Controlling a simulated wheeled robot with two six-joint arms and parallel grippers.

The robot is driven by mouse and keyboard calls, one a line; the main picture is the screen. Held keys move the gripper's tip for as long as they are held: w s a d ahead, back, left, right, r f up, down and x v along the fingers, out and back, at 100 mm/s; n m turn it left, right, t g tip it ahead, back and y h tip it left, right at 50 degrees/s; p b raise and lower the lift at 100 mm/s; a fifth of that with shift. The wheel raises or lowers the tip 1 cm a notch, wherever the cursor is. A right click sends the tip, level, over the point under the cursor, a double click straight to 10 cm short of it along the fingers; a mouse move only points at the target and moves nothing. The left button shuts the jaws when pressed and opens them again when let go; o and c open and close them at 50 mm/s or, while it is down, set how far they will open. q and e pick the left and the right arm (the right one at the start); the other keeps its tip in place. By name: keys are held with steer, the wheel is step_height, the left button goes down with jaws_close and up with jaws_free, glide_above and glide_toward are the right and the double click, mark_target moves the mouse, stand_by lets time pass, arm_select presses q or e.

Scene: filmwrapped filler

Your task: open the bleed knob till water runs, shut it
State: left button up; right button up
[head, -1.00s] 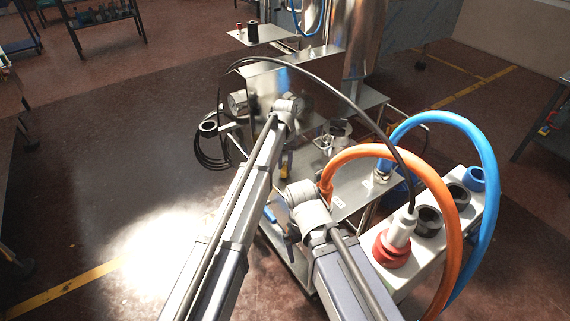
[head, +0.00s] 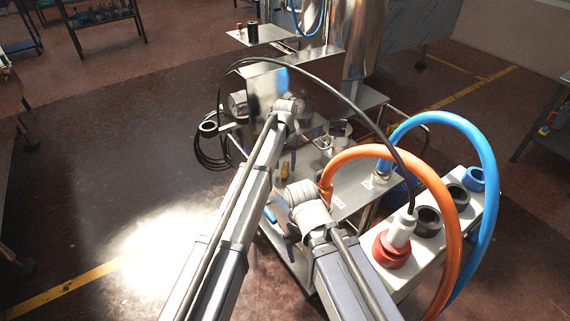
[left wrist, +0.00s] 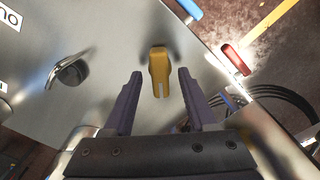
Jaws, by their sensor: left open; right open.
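In the left wrist view, a yellow slotted piece (left wrist: 159,68) stands out from a steel surface. I cannot tell for sure whether it is the bleed knob. My left gripper (left wrist: 160,74) is open, with the yellow piece showing between its fingertips and no finger visibly touching it. In the head view, the left arm's wrist (head: 288,108) is above the steel cart, and its fingers are hard to make out. My right gripper (head: 284,222) is lower, beside its wrist, partly hidden and open. No running water is visible.
A steel cart (head: 345,190) carries the equipment. A metal fitting (left wrist: 70,72) and a red handle (left wrist: 236,59) flank the yellow piece. Orange (head: 455,215) and blue (head: 487,170) hoses arch on the right. A black cable coil (head: 205,155) hangs left. Floor to the left is clear.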

mark_target(285, 166)
arm_select(q)
step_height(285, 166, up, 8)
steer(key=p, duration=0.7)
steer(key=shift+f, duration=0.15)
steer(key=s+a+r+p, duration=0.1)
steer(key=s+a, duration=0.1)
steer(key=s, duration=0.9)
steer(key=s+a+r+m+p, duration=0.1)
steer(key=s+a+r+p, duration=0.1)
steer(key=s, duration=0.9)
steer(key=s+a+r+y+p, duration=0.1)
steer(key=s+a+p, duration=0.1)
steer(key=s, duration=1)
steer(key=shift+r+m, duration=0.4)
